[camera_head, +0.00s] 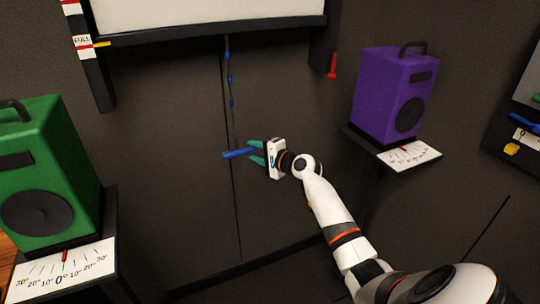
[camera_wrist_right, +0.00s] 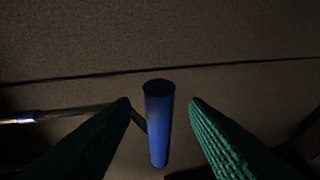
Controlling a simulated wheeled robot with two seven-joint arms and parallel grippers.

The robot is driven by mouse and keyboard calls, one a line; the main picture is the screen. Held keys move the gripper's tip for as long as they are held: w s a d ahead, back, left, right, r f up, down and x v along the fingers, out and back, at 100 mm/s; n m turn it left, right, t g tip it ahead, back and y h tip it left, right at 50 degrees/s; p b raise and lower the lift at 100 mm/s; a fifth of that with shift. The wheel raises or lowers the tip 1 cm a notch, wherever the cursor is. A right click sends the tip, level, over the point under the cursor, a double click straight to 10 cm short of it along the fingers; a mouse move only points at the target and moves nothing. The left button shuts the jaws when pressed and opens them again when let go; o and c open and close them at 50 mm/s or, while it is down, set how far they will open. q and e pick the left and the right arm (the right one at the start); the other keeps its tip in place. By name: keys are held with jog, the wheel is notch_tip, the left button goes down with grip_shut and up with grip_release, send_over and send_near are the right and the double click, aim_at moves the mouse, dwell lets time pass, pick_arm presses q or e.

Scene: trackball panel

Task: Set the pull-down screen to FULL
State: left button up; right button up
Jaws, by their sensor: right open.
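The pull-down screen (camera_head: 200,14) is a white sheet in a dark frame at the top of the head view. A yellow pointer (camera_head: 101,44) at its left side is beside the FULL label (camera_head: 83,41). A cord (camera_head: 230,90) with blue bands hangs below the screen and ends in a blue bar handle (camera_head: 240,154). My right gripper (camera_head: 256,154) is open at the handle's right part. In the right wrist view the blue handle (camera_wrist_right: 159,125) stands between the two green fingers, with gaps on both sides. My left gripper is not in view.
A green speaker (camera_head: 45,170) on a stand with an angle scale (camera_head: 62,270) is at the left. A purple speaker (camera_head: 390,95) on a stand is at the right. A red tag (camera_head: 332,66) hangs at the frame's right side. A panel (camera_head: 515,130) is at the far right.

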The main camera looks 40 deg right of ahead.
jog(key=v, duration=0.7)
jog(key=shift+s, duration=0.35)
jog(key=s+a+f+n+g+h+p, duration=0.1)
jog(key=s+f+g, duration=0.1)
jog(key=f, duration=0.9)
jog(key=s+a+f+n+g+h, duration=0.1)
jog(key=s+f+n+g, duration=0.15)
jog(key=f, duration=0.95)
jog(key=s+a+f+n+g, duration=0.35)
jog(key=s+f, duration=0.75)
jog(key=f, duration=0.4)
jog(key=s+a+f+n+g, duration=0.2)
jog(key=s+a+f+n, duration=0.2)
jog(key=s, duration=0.8)
jog(key=s+a+f+n+g+p, duration=0.1)
jog(key=s+a+f+n, duration=0.3)
jog(key=s, duration=0.7)
jog(key=s+a+f+n+g+p, duration=0.1)
jog(key=s+a+f+n+g, duration=0.2)
jog(key=s+a+f, duration=0.4)
jog(key=s+f+n, duration=0.1)
jog(key=s+f, duration=0.1)
jog(key=s, duration=0.3)
jog(key=shift+s+a+n+g+h, duration=0.2)
jog(key=shift+s+n+g+h, duration=0.1)
jog(key=shift+g, duration=0.1)
